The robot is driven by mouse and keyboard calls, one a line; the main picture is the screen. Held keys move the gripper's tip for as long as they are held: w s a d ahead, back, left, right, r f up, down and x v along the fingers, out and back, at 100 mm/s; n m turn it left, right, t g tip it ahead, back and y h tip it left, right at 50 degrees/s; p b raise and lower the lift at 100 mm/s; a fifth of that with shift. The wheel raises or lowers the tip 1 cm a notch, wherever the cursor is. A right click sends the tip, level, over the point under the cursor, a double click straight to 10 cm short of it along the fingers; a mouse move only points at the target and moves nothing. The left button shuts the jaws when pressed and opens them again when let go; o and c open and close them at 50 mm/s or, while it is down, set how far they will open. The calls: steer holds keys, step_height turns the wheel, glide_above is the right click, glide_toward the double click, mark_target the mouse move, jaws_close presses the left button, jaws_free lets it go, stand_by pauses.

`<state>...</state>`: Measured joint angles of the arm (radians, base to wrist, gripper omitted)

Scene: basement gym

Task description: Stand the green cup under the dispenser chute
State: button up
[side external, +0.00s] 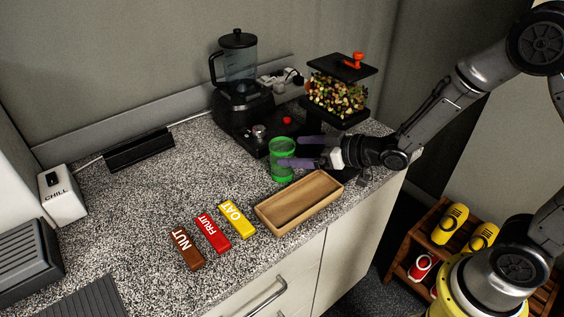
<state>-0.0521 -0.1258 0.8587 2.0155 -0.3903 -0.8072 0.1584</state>
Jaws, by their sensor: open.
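The green cup (281,173) is translucent and stands upright on the counter, left of the dispenser. My gripper (289,151) is open and reaches in from the right at the cup. One purple finger crosses in front of the cup, and the other is behind it at the right. I cannot tell whether either finger touches it. The dispenser (338,97) has a clear bin full of mixed pieces, a black top and an orange knob. Its chute is not clear in this view, and my gripper and arm hide part of the area below the bin.
A blender (238,80) stands behind the cup. A wooden tray (299,221) lies in front of it. NUT (186,248), FRUIT (212,234) and OAT (237,219) bars lie left of the tray. The counter's left middle is clear.

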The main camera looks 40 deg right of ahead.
mark_target(282, 148)
steer(key=shift+r+x, duration=0.15)
steer(key=shift+x, duration=1.05)
steer(key=shift+r+x, duration=0.15)
steer(key=shift+x, duration=1)
steer(key=shift+w+a, duration=0.1)
steer(key=c, duration=1.5)
